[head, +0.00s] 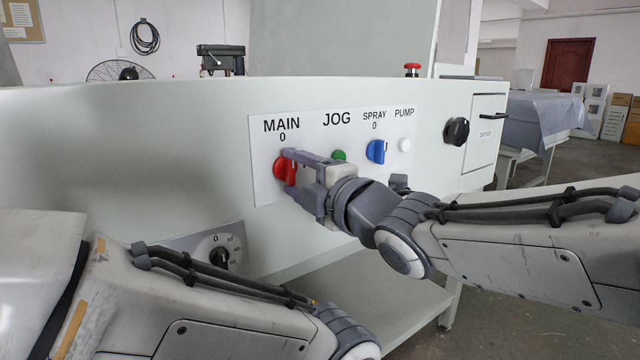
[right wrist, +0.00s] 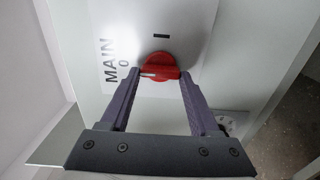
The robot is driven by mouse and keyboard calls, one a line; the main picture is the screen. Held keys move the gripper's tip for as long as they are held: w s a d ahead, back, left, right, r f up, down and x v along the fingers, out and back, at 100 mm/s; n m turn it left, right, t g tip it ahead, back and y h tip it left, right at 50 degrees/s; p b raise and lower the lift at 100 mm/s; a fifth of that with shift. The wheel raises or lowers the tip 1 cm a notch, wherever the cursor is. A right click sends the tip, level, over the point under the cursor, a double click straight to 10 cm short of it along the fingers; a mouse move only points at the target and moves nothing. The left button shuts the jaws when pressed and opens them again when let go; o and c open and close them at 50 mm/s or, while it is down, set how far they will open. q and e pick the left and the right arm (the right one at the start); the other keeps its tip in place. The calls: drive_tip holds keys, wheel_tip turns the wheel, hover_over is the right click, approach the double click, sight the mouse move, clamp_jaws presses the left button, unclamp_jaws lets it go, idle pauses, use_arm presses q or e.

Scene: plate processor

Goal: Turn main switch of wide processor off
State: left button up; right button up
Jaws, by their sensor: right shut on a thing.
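The main switch is a red rotary knob (head: 283,168) under the label MAIN and a 0 on the white control panel (head: 262,190) of the wide processor. My right gripper (head: 293,172) is shut on this knob, one finger above and one below in the head view. In the right wrist view the knob (right wrist: 160,66) sits between the fingertips (right wrist: 160,76). Its handle lies along the line toward the 0, and a white mark shows on the 0 side. A dark bar mark (right wrist: 161,36) stands a quarter turn away. My left gripper is out of view.
Right of the knob are a green JOG button (head: 339,155), a blue SPRAY knob (head: 376,151) and a white PUMP button (head: 404,145). A black knob (head: 456,131) is farther right. A lower black dial (head: 219,257) sits near my left arm. A red button (head: 412,67) stands on top.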

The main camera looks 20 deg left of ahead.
idle(0.5)
drive_tip(key=o, duration=1.4)
drive_tip(key=shift+c, duration=0.2)
drive_tip(key=p+v, duration=0.4)
drive_tip(key=v, duration=0.6)
drive_tip(key=shift+d, duration=0.25)
drive_tip(key=shift+s, duration=0.1)
